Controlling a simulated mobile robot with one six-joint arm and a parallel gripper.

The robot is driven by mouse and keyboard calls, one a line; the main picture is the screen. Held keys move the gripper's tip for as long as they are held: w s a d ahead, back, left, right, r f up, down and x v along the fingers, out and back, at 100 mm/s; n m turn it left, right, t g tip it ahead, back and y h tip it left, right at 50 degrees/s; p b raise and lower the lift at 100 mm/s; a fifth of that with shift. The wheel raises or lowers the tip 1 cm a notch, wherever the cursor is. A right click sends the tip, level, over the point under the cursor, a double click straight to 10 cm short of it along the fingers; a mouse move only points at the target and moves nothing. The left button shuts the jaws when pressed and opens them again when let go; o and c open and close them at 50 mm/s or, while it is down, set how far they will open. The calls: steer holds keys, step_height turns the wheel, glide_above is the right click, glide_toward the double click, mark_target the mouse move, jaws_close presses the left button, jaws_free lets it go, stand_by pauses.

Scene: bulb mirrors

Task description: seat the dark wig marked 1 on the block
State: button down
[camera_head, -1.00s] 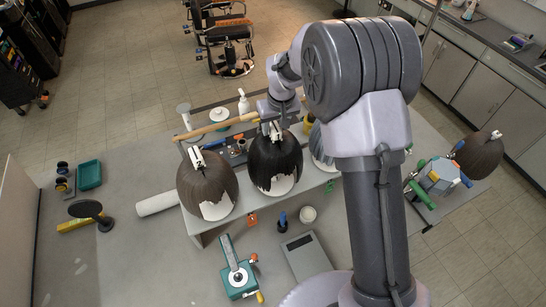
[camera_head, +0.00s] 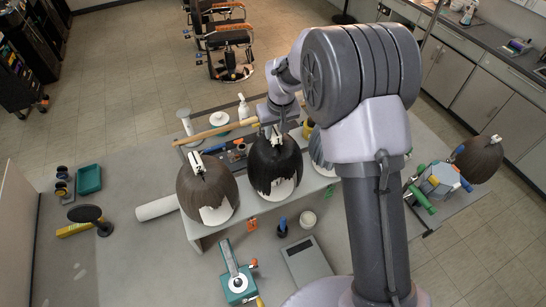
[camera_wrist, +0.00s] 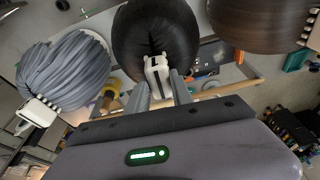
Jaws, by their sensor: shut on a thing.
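Which thing is the block is not clear.
A grey wig (camera_wrist: 65,72) stands on the other side, mostly behind my arm in the head view. A grey fixture with coloured knobs (camera_head: 438,182) is at the right beside another brown wig (camera_head: 479,158).

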steer(key=w+p+v, duration=0.2)
steer(key=p+v, duration=0.3)
steer(key=v, duration=0.3)
steer(key=w+a+r+p+v, duration=0.1)
steer(key=w+p+v, duration=0.1)
steer(key=p+v, duration=0.4)
steer(key=v, duration=0.3)
steer(key=shift+r, duration=0.3)
steer(key=shift+s+a, duration=0.1)
